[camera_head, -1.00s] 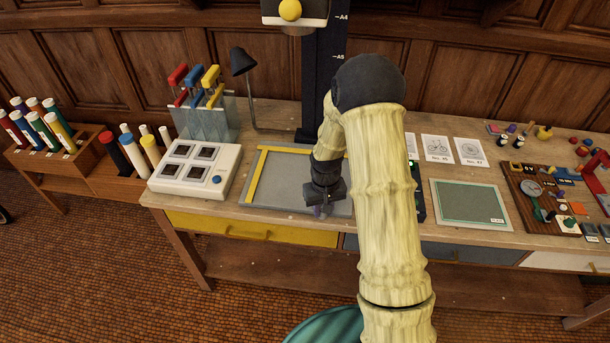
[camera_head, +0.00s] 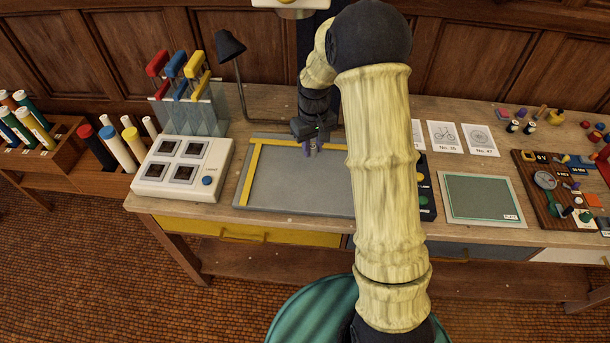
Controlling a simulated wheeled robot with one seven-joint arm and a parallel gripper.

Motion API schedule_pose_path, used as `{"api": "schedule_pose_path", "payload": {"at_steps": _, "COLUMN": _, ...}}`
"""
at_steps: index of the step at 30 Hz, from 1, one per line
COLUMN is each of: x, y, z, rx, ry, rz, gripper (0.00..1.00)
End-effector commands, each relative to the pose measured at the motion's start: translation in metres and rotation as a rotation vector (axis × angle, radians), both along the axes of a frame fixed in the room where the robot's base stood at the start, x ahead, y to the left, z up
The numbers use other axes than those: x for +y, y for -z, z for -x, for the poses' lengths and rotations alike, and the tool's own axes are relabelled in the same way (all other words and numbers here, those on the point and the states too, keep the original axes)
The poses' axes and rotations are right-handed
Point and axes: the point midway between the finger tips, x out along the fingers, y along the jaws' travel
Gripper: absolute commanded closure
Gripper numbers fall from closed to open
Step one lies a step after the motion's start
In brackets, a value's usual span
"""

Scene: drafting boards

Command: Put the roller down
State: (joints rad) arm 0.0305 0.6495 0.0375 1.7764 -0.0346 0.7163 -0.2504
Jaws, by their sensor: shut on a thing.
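My gripper (camera_head: 312,146) is over the back part of the grey board (camera_head: 290,195) with the yellow edge strips, fingers pointing down. The roller is small in this view and partly hidden by the fingers. I cannot tell whether it touches the board or hangs just above it. My arm covers the right part of the board.
A white box with dark square windows (camera_head: 183,166) stands left of the board, with a lamp (camera_head: 230,47) behind. Right of my arm lie a green plate (camera_head: 480,197), picture cards (camera_head: 445,137) and a wooden tool board (camera_head: 530,185). The board's front half is clear.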

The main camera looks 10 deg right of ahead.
Motion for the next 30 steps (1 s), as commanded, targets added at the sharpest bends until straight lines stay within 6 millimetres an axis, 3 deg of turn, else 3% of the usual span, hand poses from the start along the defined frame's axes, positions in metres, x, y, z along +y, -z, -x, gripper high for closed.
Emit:
{"api": "schedule_pose_path", "payload": {"at_steps": 5, "x": 0.0, "y": 0.011, "z": 0.001, "rx": 0.004, "ry": 0.0, "rz": 0.0, "gripper": 1.0}}
{"api": "schedule_pose_path", "payload": {"at_steps": 13, "x": 0.0, "y": 0.056, "z": 0.001, "rx": 0.003, "ry": 0.0, "rz": 0.0, "gripper": 1.0}}
{"api": "schedule_pose_path", "payload": {"at_steps": 25, "x": 0.0, "y": 0.065, "z": 0.0, "rx": 0.0, "ry": 0.001, "rz": 0.0, "gripper": 1.0}}
{"api": "schedule_pose_path", "payload": {"at_steps": 30, "x": 0.0, "y": 0.085, "z": 0.001, "rx": 0.004, "ry": 0.001, "rz": 0.0, "gripper": 1.0}}
